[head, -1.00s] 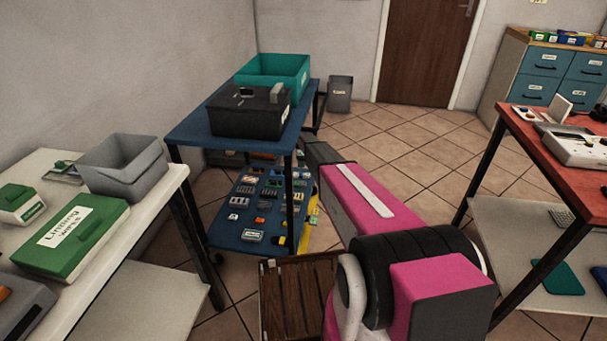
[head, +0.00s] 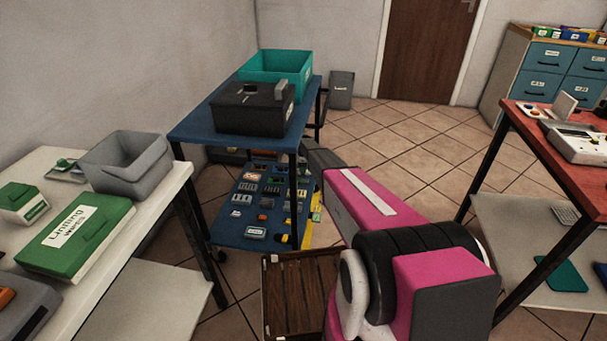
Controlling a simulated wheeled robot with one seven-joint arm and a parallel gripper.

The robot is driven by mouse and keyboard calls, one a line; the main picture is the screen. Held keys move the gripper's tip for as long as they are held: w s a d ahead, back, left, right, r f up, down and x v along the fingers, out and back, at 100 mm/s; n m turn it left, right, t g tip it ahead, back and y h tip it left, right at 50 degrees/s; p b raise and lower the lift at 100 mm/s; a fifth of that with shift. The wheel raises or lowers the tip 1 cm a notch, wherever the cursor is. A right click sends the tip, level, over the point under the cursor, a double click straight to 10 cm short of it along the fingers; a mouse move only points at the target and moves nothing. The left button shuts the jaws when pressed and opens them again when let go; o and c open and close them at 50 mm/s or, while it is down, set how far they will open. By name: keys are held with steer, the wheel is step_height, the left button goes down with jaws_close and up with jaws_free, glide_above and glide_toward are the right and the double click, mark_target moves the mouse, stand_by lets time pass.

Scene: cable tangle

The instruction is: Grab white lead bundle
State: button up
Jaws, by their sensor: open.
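I cannot make out a white lead bundle in the head view. My pink, grey and black arm reaches away from the lower right toward the blue table (head: 190,127). Its far dark end is beside that table's right side, and no gripper fingers can be seen. The blue table carries a black box (head: 245,118) and a teal open bin (head: 262,73). Its lower shelf (head: 236,214) holds many small parts, partly hidden by a table leg.
A white table (head: 120,238) at left holds a green labelled box (head: 75,235) and a grey bin (head: 128,165). A red table (head: 530,140) stands at right. A slatted wooden crate (head: 300,295) is low in front. Tiled floor (head: 420,160) is clear toward the door.

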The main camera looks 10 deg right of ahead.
step_height(320, 180, down, 3)
steer(key=shift+r, duration=0.1)
steer(key=c, duration=1)
steer(key=shift+c, duration=0.2)
